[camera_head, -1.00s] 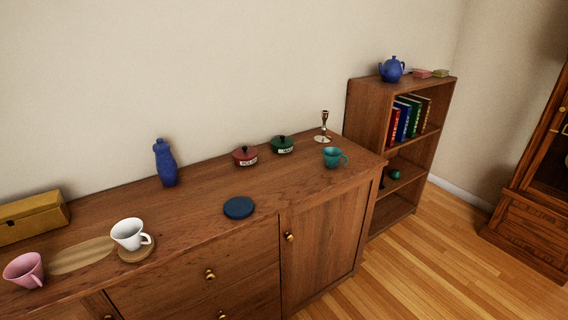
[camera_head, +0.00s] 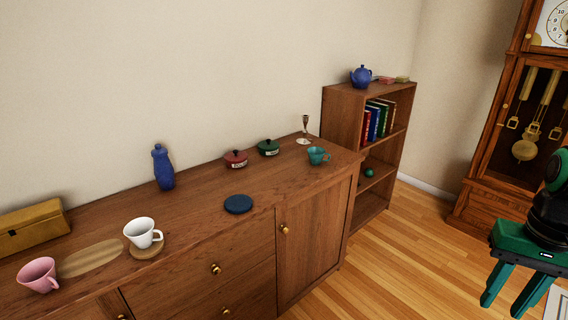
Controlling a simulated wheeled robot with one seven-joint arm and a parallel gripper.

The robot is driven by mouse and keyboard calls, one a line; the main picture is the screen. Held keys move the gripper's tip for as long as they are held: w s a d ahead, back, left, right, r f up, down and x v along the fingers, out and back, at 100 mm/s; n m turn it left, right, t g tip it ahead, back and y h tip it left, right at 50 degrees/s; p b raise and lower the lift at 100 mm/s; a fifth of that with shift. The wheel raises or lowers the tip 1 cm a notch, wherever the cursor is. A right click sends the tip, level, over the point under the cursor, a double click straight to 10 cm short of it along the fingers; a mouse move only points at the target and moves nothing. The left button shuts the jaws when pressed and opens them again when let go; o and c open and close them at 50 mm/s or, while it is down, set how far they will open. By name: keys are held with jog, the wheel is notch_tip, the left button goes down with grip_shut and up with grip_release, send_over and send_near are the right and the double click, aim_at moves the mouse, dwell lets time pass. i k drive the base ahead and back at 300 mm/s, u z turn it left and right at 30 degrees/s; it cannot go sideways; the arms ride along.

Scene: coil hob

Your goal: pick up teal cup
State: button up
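My gripper (camera_head: 510,294) shows at the lower right, a green body with two green fingers pointing down. The fingers are apart with nothing between them. It is over the floor, well to the right of the sideboard and clear of the cup.
The sideboard (camera_head: 190,225) carries a brass candlestick (camera_head: 304,130) behind the cup, and a green pot (camera_head: 268,148) and red pot (camera_head: 236,159) to its left. A blue disc (camera_head: 238,204) lies nearer the front edge. A bookshelf (camera_head: 341,116) stands just beyond the right end.

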aim_at(319, 157)
jog(key=u, duration=0.15)
jog(key=i, duration=1)
jog(key=z, duration=0.1)
